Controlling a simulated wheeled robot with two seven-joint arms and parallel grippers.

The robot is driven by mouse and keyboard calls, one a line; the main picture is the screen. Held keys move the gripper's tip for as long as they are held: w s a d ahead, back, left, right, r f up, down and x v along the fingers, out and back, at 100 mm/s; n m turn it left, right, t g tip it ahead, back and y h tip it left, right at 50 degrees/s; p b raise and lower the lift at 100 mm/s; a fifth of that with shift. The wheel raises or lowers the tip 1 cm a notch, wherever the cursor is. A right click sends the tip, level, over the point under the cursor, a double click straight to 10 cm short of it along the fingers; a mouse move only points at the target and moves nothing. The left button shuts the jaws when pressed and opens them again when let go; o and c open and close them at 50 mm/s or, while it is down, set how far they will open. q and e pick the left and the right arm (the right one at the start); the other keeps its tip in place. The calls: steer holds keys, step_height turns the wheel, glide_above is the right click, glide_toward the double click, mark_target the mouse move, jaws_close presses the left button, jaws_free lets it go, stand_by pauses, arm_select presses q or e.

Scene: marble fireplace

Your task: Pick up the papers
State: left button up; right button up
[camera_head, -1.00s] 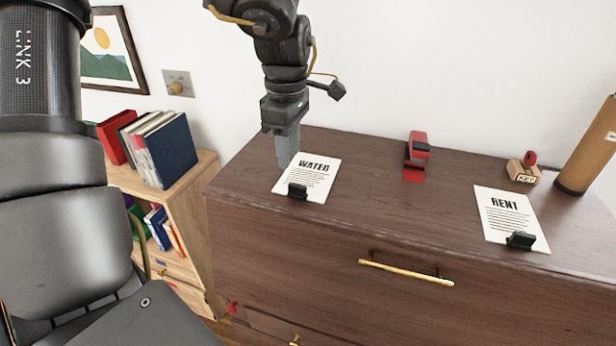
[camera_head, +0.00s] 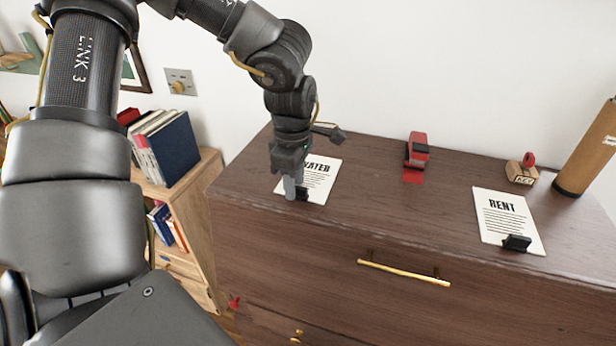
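The WATER paper (camera_head: 322,183) lies at the left part of the dresser top, with a small black clip (camera_head: 303,194) at its front edge. My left gripper (camera_head: 291,194) points down over the paper's left front part, close beside the clip, and hides part of the sheet. I cannot tell whether its fingers are apart or touch anything. The RENT paper (camera_head: 507,217) lies at the right part of the dresser, with a black clip (camera_head: 517,243) at its front edge. No gripper is near it. My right gripper is not seen.
The brown dresser (camera_head: 420,212) has a gold handle (camera_head: 404,273) in front. A key block (camera_head: 521,172) and brown cylinder (camera_head: 589,150) stand at the right. A wooden shelf (camera_head: 200,185) with books is at the left.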

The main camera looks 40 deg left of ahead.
arm_select(q)
jaws_close()
steer(key=shift+r, duration=0.1)
steer(key=shift+w+r, duration=0.1)
steer(key=shift+r, duration=0.2)
step_height(320, 180, up, 9)
steer(key=b, duration=0.1)
steer(key=shift+b, duration=0.35)
